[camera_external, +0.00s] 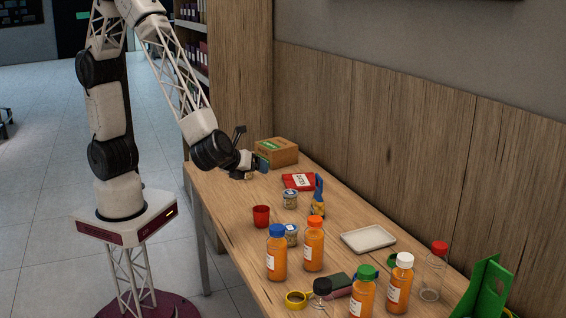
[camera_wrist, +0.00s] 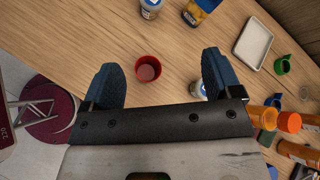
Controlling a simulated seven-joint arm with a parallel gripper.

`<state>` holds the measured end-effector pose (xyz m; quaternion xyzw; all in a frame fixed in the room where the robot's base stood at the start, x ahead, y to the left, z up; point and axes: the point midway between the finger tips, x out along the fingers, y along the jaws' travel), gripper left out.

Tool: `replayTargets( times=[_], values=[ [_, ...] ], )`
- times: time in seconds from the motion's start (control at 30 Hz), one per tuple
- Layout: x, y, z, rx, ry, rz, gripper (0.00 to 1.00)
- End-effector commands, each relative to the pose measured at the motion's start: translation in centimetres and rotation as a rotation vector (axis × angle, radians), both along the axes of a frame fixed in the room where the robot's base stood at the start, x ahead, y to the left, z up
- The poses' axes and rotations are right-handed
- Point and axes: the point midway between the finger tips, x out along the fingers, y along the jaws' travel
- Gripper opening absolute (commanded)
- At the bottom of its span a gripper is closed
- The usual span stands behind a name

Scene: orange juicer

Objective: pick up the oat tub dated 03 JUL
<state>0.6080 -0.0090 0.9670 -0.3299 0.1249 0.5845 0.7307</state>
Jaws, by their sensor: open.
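Two small clear tubs with pale contents stand on the table. The far tub (camera_external: 290,200) is beside the red cup, and it also shows at the top edge of the wrist view (camera_wrist: 150,8). The near tub (camera_external: 291,236) is partly hidden behind the orange bottles; in the wrist view it (camera_wrist: 197,90) is partly covered by my right finger. I cannot read a date on either tub. My gripper (camera_external: 263,166) is open and empty above the far end of the table. Its blue fingers (camera_wrist: 160,75) are spread wide in the wrist view.
A red cup (camera_external: 261,216) stands left of the tubs. Orange juice bottles (camera_external: 314,246) crowd the near side. A blue-and-yellow packet (camera_external: 318,203), a red box (camera_external: 298,182), a cardboard box (camera_external: 277,152) and a white tray (camera_external: 368,239) lie farther back. A wooden wall borders the table.

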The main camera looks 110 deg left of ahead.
Motion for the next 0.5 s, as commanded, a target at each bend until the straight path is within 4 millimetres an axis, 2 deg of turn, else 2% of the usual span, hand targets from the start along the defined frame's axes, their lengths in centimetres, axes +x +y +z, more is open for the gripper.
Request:
replayTargets(
  times=[0.03, 0.2, 0.5],
  values=[
    [1.0, -0.6, -1.2, 0.032, 0.023, -0.045, 0.84],
    [4.0, -2.8, -4.7, 0.143, 0.086, -0.207, 0.84],
    [8.2, -7.0, -10.9, 0.312, 0.181, -0.470, 0.84]
  ],
)
